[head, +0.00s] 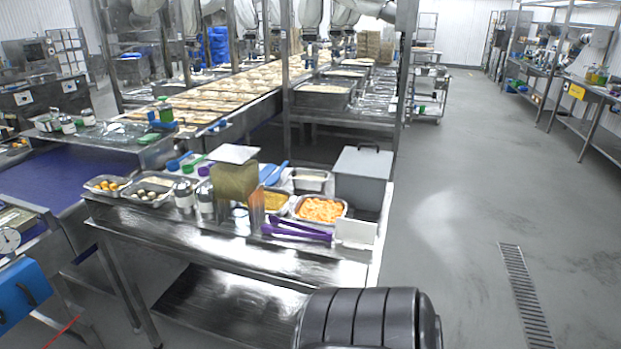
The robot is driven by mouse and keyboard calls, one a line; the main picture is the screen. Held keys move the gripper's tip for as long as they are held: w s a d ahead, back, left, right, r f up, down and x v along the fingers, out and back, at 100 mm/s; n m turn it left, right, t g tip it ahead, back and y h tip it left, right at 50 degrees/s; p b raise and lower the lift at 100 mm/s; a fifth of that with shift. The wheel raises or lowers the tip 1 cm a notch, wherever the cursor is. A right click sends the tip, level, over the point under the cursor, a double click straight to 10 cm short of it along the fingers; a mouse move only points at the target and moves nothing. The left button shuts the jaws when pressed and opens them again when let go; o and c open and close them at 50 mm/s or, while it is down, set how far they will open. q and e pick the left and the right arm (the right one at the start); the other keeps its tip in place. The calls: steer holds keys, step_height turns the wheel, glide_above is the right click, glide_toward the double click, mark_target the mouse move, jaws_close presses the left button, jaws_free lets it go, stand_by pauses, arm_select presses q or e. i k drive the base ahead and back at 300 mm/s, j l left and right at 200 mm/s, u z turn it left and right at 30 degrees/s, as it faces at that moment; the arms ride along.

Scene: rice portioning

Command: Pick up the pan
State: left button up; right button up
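Several small metal pans stand on the steel table (190,228) ahead of me. One pan (344,212) at the right holds shredded orange food. Another pan (311,188) behind it holds something pale. Two more pans are at the table's left end: one with yellow and brown pieces (97,189) and one with round pale and dark pieces (137,197). I cannot tell which one the task means. Neither of my grippers is in view.
A grey lidded box (362,182) stands at the table's back right. Purple tongs (296,232) lie in front of the orange food. The table's front strip is bare. Open floor (450,215) lies to the right.

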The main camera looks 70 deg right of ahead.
mark_target(309, 181)
steer(key=k+l, duration=0.1)
steer(key=l, duration=0.3)
steer(key=k+l, duration=0.1)
steer(key=l, duration=0.3)
steer(key=k+l, duration=0.1)
steer(key=l, duration=0.3)
steer(key=k+l, duration=0.1)
steer(key=l, duration=0.7)
steer(key=k+l, duration=0.15)
steer(key=l, duration=0.25)
steer(key=u, duration=0.05)
